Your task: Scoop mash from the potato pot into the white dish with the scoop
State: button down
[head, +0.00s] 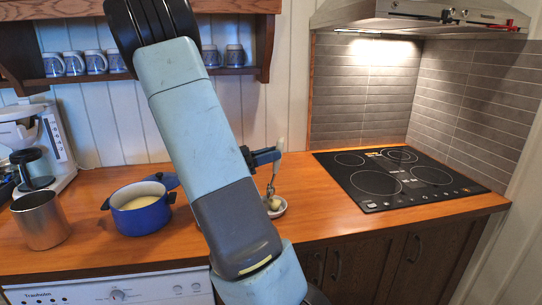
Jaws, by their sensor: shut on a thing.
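The blue potato pot (142,221) stands on the wooden counter left of my arm, with pale yellow mash (138,203) inside. The small white dish (281,211) is on the counter right of my arm, partly hidden by it. My gripper (272,157) is shut on the upright scoop (271,188), holding it by the handle above the dish. The scoop's lower end is at the dish, where a pale lump shows. I cannot tell whether the lump is in the scoop or lies in the dish.
A metal canister (40,222) and a coffee machine (48,140) stand at the left. A black cooktop (400,179) lies to the right under a hood (420,17). A shelf with several mugs (96,62) hangs behind. The counter's front edge is close to the dish.

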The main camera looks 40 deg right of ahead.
dwell(0.4)
jog(key=s+d+t+y, duration=0.2)
jog(key=d+y, duration=0.1)
jog(key=shift+f, duration=0.35)
jog(key=s+d+f+t+y, duration=0.4)
jog(key=d+t+y, duration=0.2)
jog(key=y, duration=0.4)
jog(key=shift+s+d+f+t, duration=0.2)
jog(key=shift+s+d+t, duration=0.1)
jog(key=shift+d, duration=0.55)
jog(key=shift+y, duration=0.3)
